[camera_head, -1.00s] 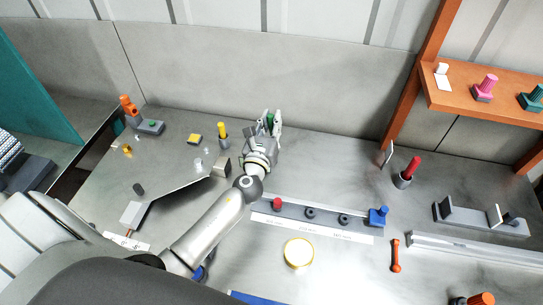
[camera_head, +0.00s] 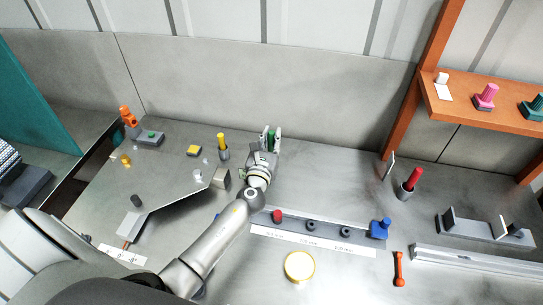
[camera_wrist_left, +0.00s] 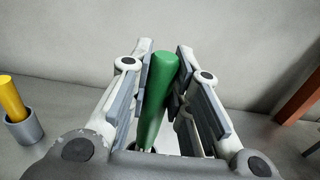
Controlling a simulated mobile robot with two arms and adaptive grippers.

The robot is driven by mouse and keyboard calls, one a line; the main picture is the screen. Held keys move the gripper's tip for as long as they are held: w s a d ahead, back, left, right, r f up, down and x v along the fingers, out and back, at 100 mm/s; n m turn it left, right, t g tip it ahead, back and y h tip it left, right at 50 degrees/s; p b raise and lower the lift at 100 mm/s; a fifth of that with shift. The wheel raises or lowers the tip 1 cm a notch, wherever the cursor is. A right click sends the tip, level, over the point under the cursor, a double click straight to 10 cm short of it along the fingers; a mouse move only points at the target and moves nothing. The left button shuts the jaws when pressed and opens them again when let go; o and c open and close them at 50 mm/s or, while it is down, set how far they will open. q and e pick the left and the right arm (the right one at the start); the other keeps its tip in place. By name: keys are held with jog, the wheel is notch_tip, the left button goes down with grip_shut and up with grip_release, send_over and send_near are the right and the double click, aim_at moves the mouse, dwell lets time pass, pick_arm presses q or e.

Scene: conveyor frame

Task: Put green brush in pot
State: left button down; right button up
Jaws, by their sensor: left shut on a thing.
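My left gripper (camera_head: 269,138) is shut on the green brush (camera_head: 271,135), above the back of the grey table. A yellow brush (camera_head: 221,138) stands in a small grey pot (camera_head: 223,154) to the left of the gripper; that pot also shows in the wrist view (camera_wrist_left: 24,130). A red brush (camera_head: 413,178) stands in another grey pot (camera_head: 406,192) at the right.
A grey rail (camera_head: 318,231) with several knobs lies in front of the gripper. A blue block (camera_head: 380,228) stands at its right end. An orange shelf (camera_head: 490,105) stands at the right.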

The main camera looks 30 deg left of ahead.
aim_at(271, 149)
pick_arm(q)
notch_tip(271, 149, down, 4)
jog(key=shift+r+b, duration=0.15)
jog(key=shift+b, duration=0.8)
jog(key=shift+f, duration=0.5)
jog(key=c, duration=1.3)
grip_release()
jog(key=shift+c, duration=0.2)
